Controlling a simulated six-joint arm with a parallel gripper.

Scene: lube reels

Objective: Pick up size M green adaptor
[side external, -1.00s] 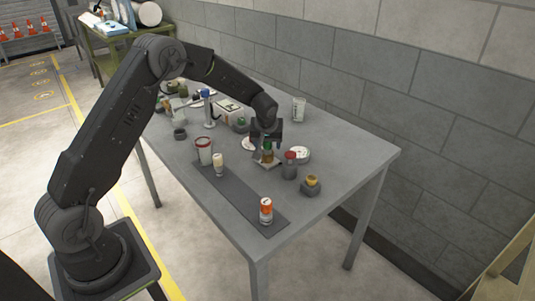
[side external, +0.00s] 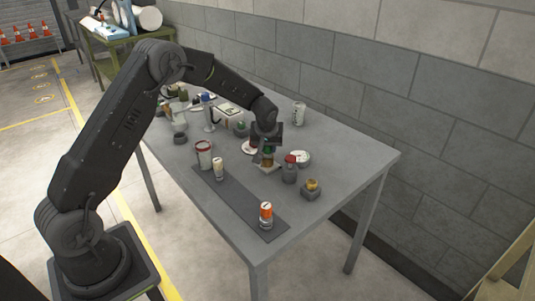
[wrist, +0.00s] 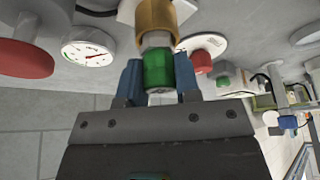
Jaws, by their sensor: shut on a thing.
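A green adaptor (wrist: 158,72) shows in the wrist view between the blue fingers of my gripper (wrist: 160,82), which is shut on it. A silver fitting (wrist: 156,40) and a brass-coloured ring (wrist: 157,14) adjoin the adaptor's far end. I cannot tell whether these parts are joined to it. In the side view my gripper (side external: 266,146) points down over a small pale stand (side external: 267,167), with the green adaptor (side external: 267,157) low between its fingers. The fingers hide part of it. No size mark is readable.
A red-capped grey piece (side external: 290,168) and a round white dial (side external: 300,158) stand close on the right. A yellow-topped block (side external: 311,190) is nearer the table edge. Cans stand on a dark mat (side external: 238,199). Clutter fills the far left; the front right table is clear.

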